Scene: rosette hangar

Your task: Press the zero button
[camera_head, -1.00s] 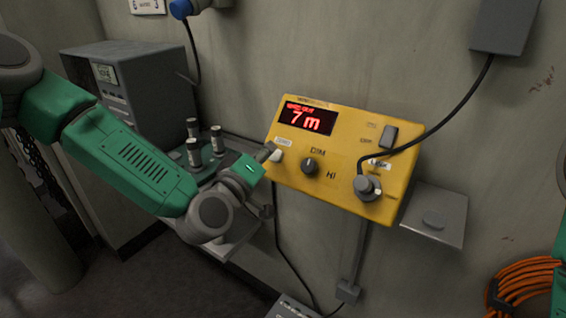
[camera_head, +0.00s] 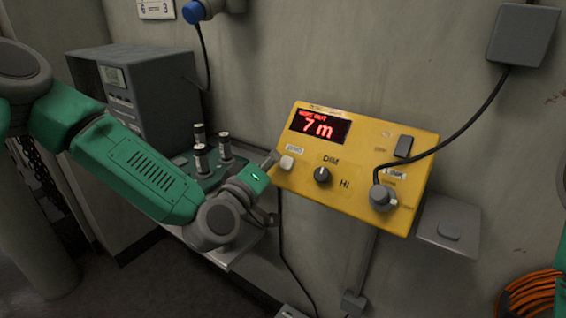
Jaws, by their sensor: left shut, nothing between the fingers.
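A yellow control box (camera_head: 350,205) is mounted on the wall, with a red display (camera_head: 319,127) reading "7 m". A pale button (camera_head: 287,162) sits at the box's left side, below the display, under a small white label (camera_head: 294,149) whose text is too small to read surely. My left gripper (camera_head: 272,160) is shut and empty, its tip at the box's left edge just left of the pale button. The tip looks apart from the button, though the depth gap is hard to judge. My right gripper is not in view.
The box also has a DIM/HI knob (camera_head: 322,175), a dark rocker switch (camera_head: 403,147) and a cable connector (camera_head: 381,197) with a black cable. A grey shelf (camera_head: 448,226) juts out at right. A grey instrument (camera_head: 150,98) and several small cylinders (camera_head: 201,157) stand behind my left arm.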

